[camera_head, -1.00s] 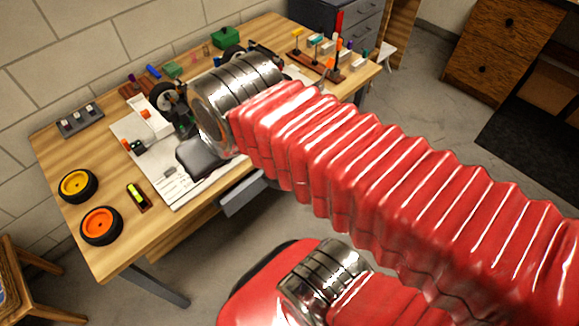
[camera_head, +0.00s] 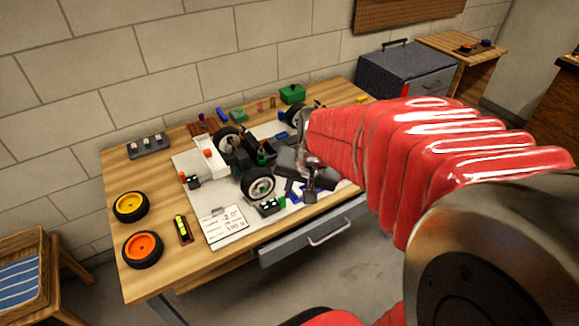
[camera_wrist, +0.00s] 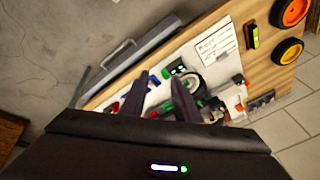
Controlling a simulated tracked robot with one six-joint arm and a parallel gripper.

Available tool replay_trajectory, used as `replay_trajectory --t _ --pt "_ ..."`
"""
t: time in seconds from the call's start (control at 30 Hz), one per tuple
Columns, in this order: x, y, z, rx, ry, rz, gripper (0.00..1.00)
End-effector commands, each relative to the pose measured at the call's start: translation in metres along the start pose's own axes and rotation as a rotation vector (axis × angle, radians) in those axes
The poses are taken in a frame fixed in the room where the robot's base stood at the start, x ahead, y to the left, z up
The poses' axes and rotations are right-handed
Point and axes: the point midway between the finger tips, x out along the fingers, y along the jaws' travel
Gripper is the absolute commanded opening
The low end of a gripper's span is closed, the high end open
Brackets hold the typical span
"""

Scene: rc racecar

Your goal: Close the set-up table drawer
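The set-up table (camera_head: 130,285) has a grey drawer (camera_head: 290,250) with a silver handle under its front edge. The drawer front stands out a little from the table edge, so it looks partly open; how deep is hard to tell. The drawer (camera_wrist: 150,50) and its handle also show at the upper left of the wrist view. My gripper (camera_head: 312,190) is above the tabletop, over the white board beside the model car, behind the drawer front. In the wrist view its two dark fingers (camera_wrist: 157,84) are apart with nothing held between them.
A model car chassis (camera_head: 258,183) sits on the white board. Orange (camera_head: 143,249) and yellow (camera_head: 130,207) wheels lie at the left. A wooden stool (camera_head: 35,275) stands at far left, a grey cabinet (camera_head: 405,70) at the back right. Floor before the drawer looks clear.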

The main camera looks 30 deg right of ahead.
Motion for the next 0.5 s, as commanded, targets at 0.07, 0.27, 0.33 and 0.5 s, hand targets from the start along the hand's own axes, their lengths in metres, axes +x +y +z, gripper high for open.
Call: replay_trajectory --t 0.07,0.27,0.33,0.5 --pt "0.017 0.014 -0.011 0.084 -0.016 0.014 0.28" --pt "0.057 0.051 -0.033 0.294 -0.043 0.041 0.28" --pt "0.071 0.066 -0.039 0.369 -0.051 0.051 0.28" --pt "0.107 0.104 -0.050 0.550 -0.068 0.077 0.28"
